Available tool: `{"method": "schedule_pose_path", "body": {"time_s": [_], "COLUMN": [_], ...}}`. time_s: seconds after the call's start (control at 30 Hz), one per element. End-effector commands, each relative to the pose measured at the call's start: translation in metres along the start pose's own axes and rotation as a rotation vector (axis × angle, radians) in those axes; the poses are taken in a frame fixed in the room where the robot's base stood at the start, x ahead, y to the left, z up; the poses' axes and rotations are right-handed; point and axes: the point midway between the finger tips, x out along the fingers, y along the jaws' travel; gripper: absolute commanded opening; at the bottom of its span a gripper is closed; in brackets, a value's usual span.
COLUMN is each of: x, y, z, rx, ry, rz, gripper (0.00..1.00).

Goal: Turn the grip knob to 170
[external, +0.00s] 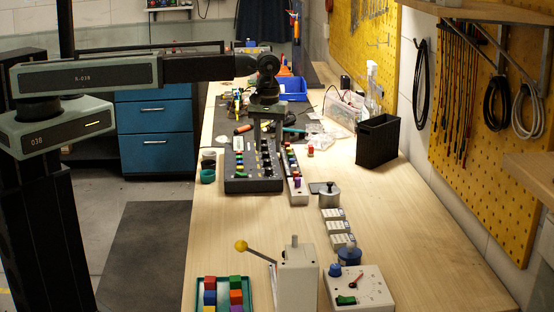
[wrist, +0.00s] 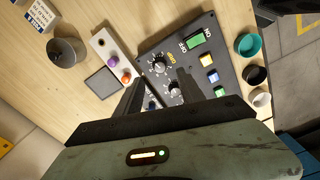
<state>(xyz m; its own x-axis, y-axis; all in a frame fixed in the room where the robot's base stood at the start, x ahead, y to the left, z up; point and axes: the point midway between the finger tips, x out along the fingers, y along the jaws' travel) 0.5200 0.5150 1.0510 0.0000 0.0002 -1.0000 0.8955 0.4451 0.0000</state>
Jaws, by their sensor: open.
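A dark control panel (external: 268,186) lies on the bench below my arm. It also shows in the wrist view (wrist: 150,46). Two black knobs with white scale marks are on it: an upper knob (wrist: 160,67) beside a small yellow label, and a lower knob (wrist: 172,86) partly behind a finger. I cannot read which is the grip knob, nor its exact setting. My gripper (wrist: 160,76) is open, its two dark fingers apart over the knobs. It points down above the panel in the external view (external: 266,112). Whether a finger touches a knob is unclear.
A strip with purple and orange buttons (wrist: 104,45) lies beside the panel. Teal (wrist: 248,46) and dark cups stand on its other side. A black bin (external: 377,142), a lever box (external: 297,278) and a dial box (external: 372,287) stand on the bench.

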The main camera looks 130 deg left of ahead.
Motion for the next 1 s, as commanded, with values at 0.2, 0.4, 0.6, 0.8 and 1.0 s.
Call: {"method": "schedule_pose_path", "body": {"time_s": [0.2,0.4,0.6,0.8,1.0], "x": [0.039,0.070,0.073,0.072,0.072], "y": [0.000,0.000,0.000,0.000,0.000], "z": [0.001,0.001,0.001,0.001,0.001], "rx": [0.001,0.002,0.002,0.002,0.002], "ry": [0.000,0.000,0.000,0.000,0.000], "rz": [0.000,0.000,0.000,0.000,0.000], "gripper": [0.46,0.46,0.46,0.29,0.00]}}
